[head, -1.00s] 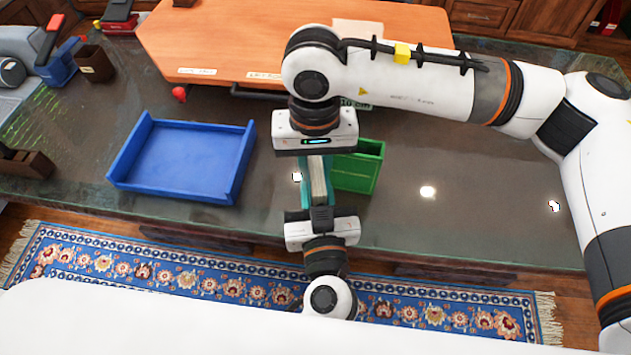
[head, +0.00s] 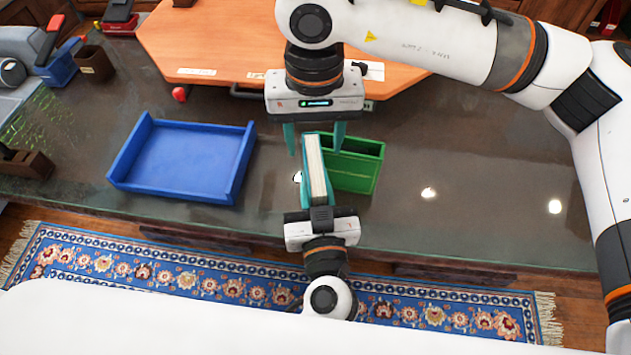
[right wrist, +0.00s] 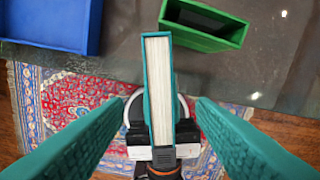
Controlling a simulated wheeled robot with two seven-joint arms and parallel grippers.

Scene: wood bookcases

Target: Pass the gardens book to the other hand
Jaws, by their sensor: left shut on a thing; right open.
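The gardens book (head: 315,170) has a teal cover and cream page edges. It stands on edge above the counter's front part, and its title is not readable. My left gripper (head: 321,213) is shut on its near end from below. My right gripper (head: 315,140) is open and empty above the far end of the book, its teal fingers apart. In the right wrist view the book (right wrist: 160,80) lies between and beyond the two spread fingers (right wrist: 155,115), with a gap on each side.
A blue tray (head: 240,175) stands to the left on the dark counter (head: 450,215). A green open box (head: 365,170) is just right of the book. An orange board (head: 210,45) lies at the back. The counter's right side is clear.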

